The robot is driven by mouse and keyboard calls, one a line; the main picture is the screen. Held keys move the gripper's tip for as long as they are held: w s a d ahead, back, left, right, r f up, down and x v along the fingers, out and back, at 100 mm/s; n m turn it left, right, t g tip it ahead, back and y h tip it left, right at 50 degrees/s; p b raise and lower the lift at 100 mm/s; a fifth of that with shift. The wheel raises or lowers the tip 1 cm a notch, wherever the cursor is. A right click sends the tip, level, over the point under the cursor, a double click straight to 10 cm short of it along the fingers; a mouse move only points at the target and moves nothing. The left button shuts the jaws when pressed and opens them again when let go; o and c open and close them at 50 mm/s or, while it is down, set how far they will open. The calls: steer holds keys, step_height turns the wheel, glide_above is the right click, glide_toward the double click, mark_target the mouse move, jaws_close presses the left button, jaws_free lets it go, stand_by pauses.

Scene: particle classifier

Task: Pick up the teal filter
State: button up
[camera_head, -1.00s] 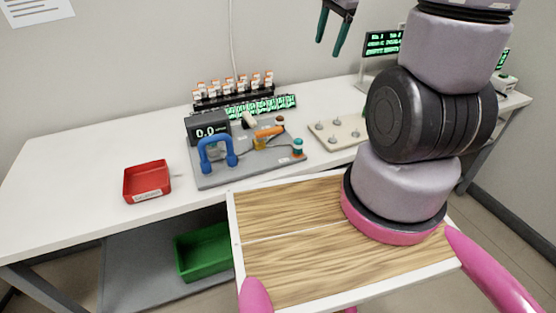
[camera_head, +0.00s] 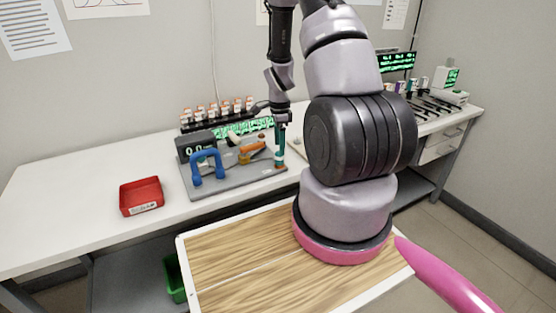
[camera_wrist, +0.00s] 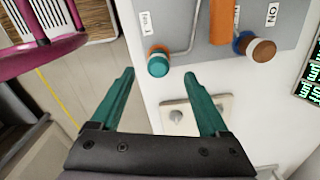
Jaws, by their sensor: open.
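The teal filter shows in the wrist view (camera_wrist: 158,62) as a round teal cap with a white band and an orange part behind it. It sits at the edge of the grey apparatus board (camera_wrist: 185,12). My gripper (camera_wrist: 159,77) is open, with its two teal fingers pointing toward the filter and nothing between them. The filter lies just beyond the fingertips, about midway between them in the picture. In the head view my gripper (camera_head: 281,143) is over the right end of the board, and the filter (camera_head: 280,166) is partly hidden behind the fingers.
A brown-and-blue piece (camera_wrist: 258,48) is on the board, right of the filter. A blue handle (camera_head: 207,166) and a display box (camera_head: 196,144) stand on its left part. A beige peg plate (camera_wrist: 205,112) is close by. A red tray (camera_head: 141,197) lies on the left table.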

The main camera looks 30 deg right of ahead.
step_height(320, 180, down, 6)
steer(key=shift+s+d+r, duration=0.1)
steer(key=shift+s+r, duration=0.05)
steer(key=shift+r, duration=0.05)
jaws_close()
steer(key=shift+r, duration=0.15)
step_height(320, 180, up, 10)
steer(key=shift+f, duration=0.1)
stand_by(0.6)
